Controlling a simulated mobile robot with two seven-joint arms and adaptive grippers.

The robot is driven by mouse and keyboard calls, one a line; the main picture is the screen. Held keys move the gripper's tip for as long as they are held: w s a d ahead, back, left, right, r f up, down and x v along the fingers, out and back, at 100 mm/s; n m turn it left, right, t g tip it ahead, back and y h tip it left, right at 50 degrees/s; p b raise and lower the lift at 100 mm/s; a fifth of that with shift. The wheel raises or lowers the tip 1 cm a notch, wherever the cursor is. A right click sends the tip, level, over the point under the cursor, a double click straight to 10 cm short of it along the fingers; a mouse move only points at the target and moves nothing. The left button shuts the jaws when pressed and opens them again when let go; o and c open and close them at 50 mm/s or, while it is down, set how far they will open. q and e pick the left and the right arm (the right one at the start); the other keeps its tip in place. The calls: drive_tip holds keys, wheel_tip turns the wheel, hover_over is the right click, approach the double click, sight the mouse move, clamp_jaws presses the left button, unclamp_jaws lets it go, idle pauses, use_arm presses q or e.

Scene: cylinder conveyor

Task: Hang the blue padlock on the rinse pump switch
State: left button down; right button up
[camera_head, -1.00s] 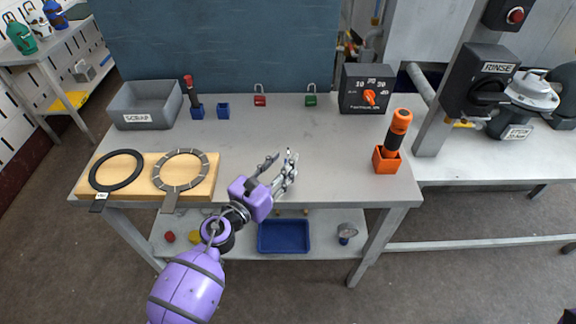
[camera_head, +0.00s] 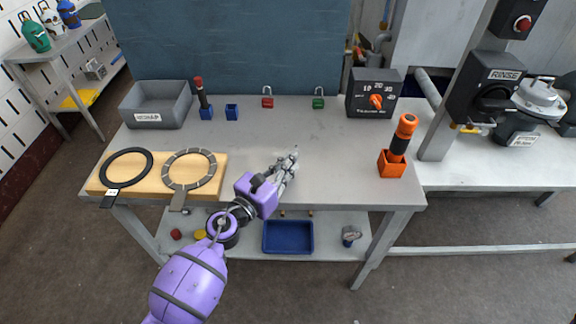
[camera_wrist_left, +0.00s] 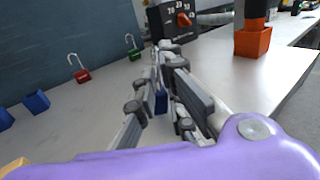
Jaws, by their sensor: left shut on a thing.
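My left gripper (camera_head: 288,168) is over the front middle of the grey table, its fingers closed together. In the left wrist view the blue padlock (camera_wrist_left: 161,101) shows as a small blue body between the fingers; most of it is hidden by them. In the head view the fingers hide it. The rinse pump switch (camera_head: 482,92) is a dark box labelled RINSE on the post at the right, well away from the gripper. My right gripper is not in view.
A red padlock (camera_head: 268,102) and a green padlock (camera_head: 318,103) stand at the table's back. A timer box (camera_head: 372,93) and an orange holder (camera_head: 390,165) with a torch-like tool are on the right. A grey bin (camera_head: 157,104) and wooden board (camera_head: 222,178) are left. The table's middle is clear.

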use_arm(q)
drive_tip(key=s+a+r+p, duration=0.2)
drive_tip(key=s+a+r, duration=0.3)
drive_tip(key=s+r, duration=0.6)
drive_tip(key=shift+s+r+p, duration=0.35)
drive_tip(key=shift+s+p, duration=0.05)
drive_tip(key=shift+s, duration=0.65)
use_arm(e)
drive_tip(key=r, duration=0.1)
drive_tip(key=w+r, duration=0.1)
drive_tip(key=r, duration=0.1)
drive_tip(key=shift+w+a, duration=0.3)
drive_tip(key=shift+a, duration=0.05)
use_arm(q)
drive_tip(key=shift+d, duration=0.1)
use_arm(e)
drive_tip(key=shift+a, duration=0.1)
